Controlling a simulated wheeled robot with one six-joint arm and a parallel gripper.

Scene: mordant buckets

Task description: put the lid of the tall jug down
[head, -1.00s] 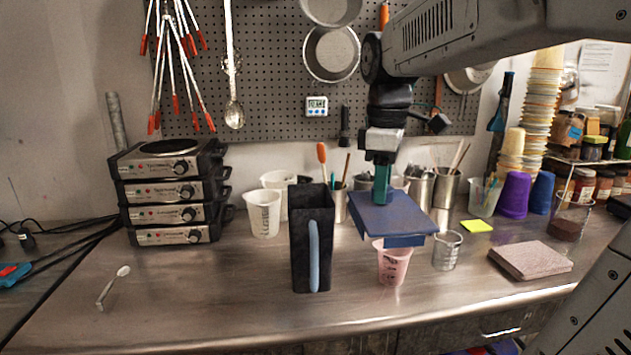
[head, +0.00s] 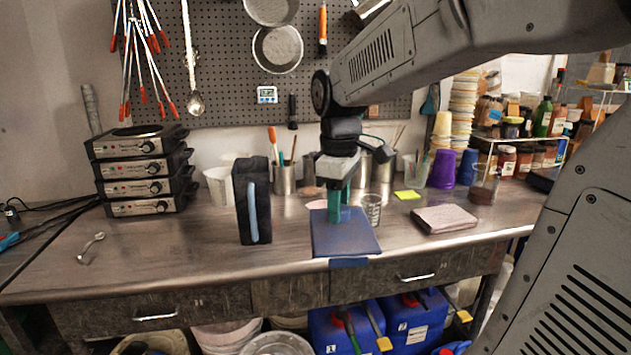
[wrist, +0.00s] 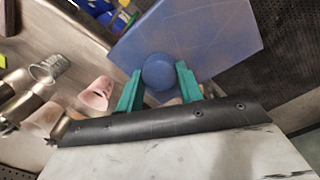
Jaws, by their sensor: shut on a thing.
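The lid (head: 345,240) is a flat blue square plate with a round knob (wrist: 159,72). My gripper (head: 339,203) has its green fingers closed on the knob, one on each side in the wrist view. The lid hangs level at the front edge of the bench, to the right of the jug and apart from it. Whether it touches the bench I cannot tell. The tall jug (head: 241,205) is a black upright box with a pale blue handle, standing on the bench.
A brownish pad (head: 445,219) lies to the right. The bench (head: 170,250) left of the jug is mostly clear, with a small spoon (head: 91,248) on it. Stacked hot plates (head: 140,170) stand further back.

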